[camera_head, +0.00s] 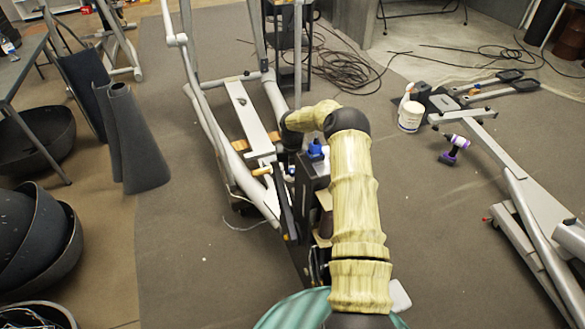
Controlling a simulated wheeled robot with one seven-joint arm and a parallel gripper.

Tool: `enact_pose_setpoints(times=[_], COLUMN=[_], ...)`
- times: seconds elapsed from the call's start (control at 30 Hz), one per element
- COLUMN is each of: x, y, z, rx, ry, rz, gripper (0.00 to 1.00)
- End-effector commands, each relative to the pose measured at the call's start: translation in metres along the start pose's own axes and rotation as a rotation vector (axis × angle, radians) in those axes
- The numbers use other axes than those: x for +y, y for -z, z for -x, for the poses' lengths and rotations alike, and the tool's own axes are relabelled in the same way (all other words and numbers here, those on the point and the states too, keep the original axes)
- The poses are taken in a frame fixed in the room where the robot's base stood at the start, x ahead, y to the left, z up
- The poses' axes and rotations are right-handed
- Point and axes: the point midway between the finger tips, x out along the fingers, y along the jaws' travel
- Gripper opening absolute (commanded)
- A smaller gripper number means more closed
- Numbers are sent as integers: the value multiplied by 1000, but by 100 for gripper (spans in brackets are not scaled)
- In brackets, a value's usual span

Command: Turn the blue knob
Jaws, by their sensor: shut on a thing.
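My arm reaches forward over the elliptical machine (240,107) and bends down to the left at its far end. My gripper (290,167) is low beside the machine's dark housing, small and partly hidden by the wrist. It is shut on a small blue part, the blue knob (291,172), of which only a little shows. A larger blue piece (317,150) stands on top of the dark housing, just right of the gripper and apart from it. The knob's turn angle cannot be made out.
Grey rails of the machine run close left of the gripper. Dark curved shells (40,240) and a rolled sheet (137,140) stand left. Cables (345,70) lie behind.

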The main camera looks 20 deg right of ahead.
Motion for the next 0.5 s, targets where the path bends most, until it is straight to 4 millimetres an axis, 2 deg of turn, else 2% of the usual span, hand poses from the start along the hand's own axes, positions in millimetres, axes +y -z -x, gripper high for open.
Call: enact_pose_setpoints(times=[0.2, 0.5], x=[-1, -1], y=[-3, -3], z=[3, 3], rx=[-10, -11], ry=[0, 1], rz=[105, 150], gripper=[6, 6])
